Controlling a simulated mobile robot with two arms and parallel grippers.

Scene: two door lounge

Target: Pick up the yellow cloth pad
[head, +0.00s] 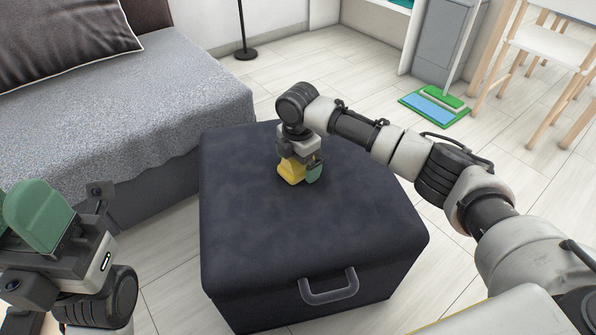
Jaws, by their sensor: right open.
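The yellow cloth pad (291,171) is on top of the dark ottoman (345,226), near the middle of its far half. My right gripper (303,176) points down at the pad, with a green fingertip on the pad's right side. The pad sits at the fingers and is partly covered by the gripper body. The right jaws are open; whether a finger touches the pad is hard to tell. My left gripper (38,218) is at the lower left, away from the ottoman, with one big green finger pad showing; its jaw gap is not clear.
A grey sofa (130,98) with a dark cushion (60,38) stands at the left. The ottoman has a grey handle (329,287) on its front. The ottoman's front top is clear.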

